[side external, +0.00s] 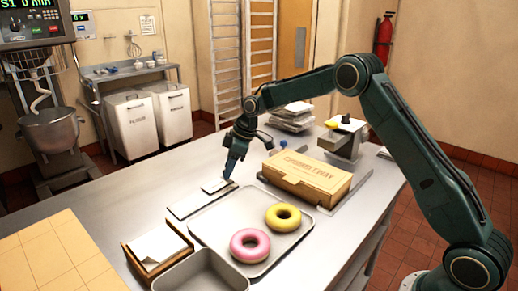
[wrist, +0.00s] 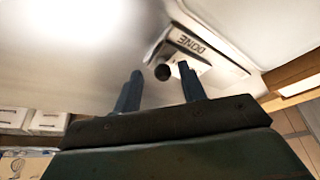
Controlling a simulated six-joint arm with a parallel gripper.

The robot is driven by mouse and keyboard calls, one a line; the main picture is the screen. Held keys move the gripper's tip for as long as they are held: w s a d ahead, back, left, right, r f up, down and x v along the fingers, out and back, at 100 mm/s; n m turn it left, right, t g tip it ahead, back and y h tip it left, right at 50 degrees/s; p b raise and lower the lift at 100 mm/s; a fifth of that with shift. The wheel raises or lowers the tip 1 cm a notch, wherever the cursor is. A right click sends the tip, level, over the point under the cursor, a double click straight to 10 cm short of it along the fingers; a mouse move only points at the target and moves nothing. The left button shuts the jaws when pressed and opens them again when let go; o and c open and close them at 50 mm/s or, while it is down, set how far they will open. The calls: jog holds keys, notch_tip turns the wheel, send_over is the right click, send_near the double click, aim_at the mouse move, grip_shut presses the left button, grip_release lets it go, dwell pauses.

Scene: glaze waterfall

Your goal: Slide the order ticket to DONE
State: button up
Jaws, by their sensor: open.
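The order ticket (side external: 214,186) is a small white card lying on a long flat grey rail (side external: 184,208) on the steel table in the side view. My gripper (side external: 228,178) is low over the right end of the rail, close beside the ticket. In the wrist view my gripper (wrist: 160,82) is open, its two dark fingers apart. A round black knob (wrist: 162,73) shows between the fingertips; I cannot tell whether either finger touches it. The DONE lettering (wrist: 190,43) shows just beyond the knob. The pale ticket (wrist: 195,64) is partly hidden by the right finger.
A tray (side external: 215,224) with pink (side external: 250,245) and yellow (side external: 283,217) doughnuts lies in front of the rail. A cardboard box (side external: 307,178) stands right of my gripper. A wooden paper holder (side external: 143,269) and a metal pan (side external: 205,268) are nearer.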

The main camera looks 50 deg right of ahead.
jog(key=v, duration=1.4)
jog(key=s+a+r+m+t+h, duration=0.1)
jog(key=s+a+r+m, duration=0.15)
jog(key=s+r, duration=0.45)
jog(key=s+a+r+m+h, duration=0.1)
jog(key=s+a+r+m, duration=0.15)
jog(key=s, duration=0.95)
jog(key=s+f+m, duration=0.2)
jog(key=s+f, duration=0.1)
jog(key=s, duration=0.7)
jog(key=s+f+m+t+h, duration=0.1)
jog(key=s+f+m, duration=0.1)
jog(key=s, duration=0.8)
jog(key=shift+s+d+f, duration=0.25)
jog(key=shift+s+f, duration=0.05)
jog(key=shift+f, duration=0.35)
